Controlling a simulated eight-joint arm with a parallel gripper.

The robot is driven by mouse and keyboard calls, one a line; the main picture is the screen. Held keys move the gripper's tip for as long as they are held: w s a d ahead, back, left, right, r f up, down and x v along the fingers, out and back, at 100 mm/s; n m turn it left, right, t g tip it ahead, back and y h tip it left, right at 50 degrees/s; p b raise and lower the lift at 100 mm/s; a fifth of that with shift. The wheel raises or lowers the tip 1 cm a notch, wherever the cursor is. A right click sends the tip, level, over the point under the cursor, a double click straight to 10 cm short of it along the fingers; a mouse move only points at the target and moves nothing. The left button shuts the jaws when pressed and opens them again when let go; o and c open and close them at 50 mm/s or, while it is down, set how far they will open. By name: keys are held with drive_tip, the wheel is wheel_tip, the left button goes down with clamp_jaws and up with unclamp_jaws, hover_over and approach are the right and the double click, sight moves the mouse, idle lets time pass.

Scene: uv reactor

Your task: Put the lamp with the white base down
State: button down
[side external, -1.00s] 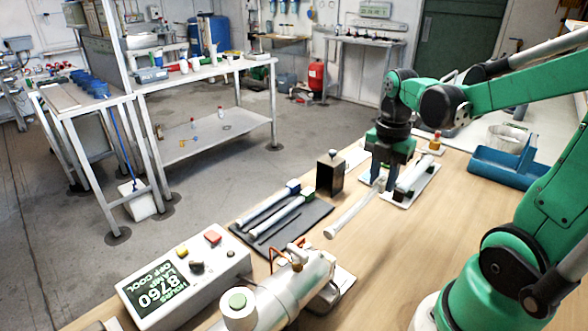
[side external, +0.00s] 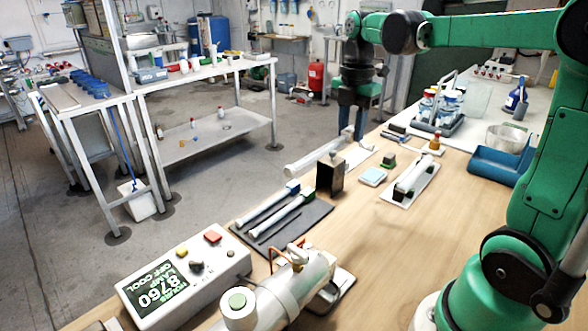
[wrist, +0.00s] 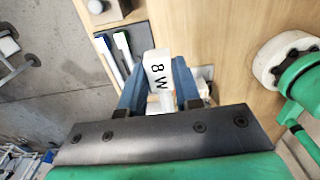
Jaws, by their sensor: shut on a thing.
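The lamp with the white base (wrist: 157,65) is between the two blue fingers of my gripper (wrist: 160,90) in the wrist view; its base reads "8 W". In the side view my gripper (side external: 352,128) is shut on this lamp's base end, and its white tube (side external: 312,160) slants down to the left. The tube shows near the table's far edge, behind the dark block; I cannot tell its height. Two lamps, one with a blue base (side external: 292,187) and one with a green base (side external: 307,195), lie on a dark mat (side external: 322,210).
A dark upright block (side external: 330,178) stands close to the held lamp. A pale blue pad (side external: 372,176) and a white tray (side external: 398,198) with a tube lie to the right. The control box (side external: 185,275) and metal cylinder (side external: 290,292) are in front. Bare wood lies at centre.

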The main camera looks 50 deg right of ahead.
sight(323, 207)
drive_tip(key=w+a+r, duration=0.1)
drive_tip(key=w+r, duration=0.2)
drive_tip(key=w, duration=0.1)
drive_tip(key=f, duration=1.9)
drive_tip(key=shift+a+f, duration=0.25)
drive_tip(key=shift+f, duration=0.15)
drive_tip(key=shift+f, duration=0.15)
drive_tip(key=c, duration=0.9)
unclamp_jaws()
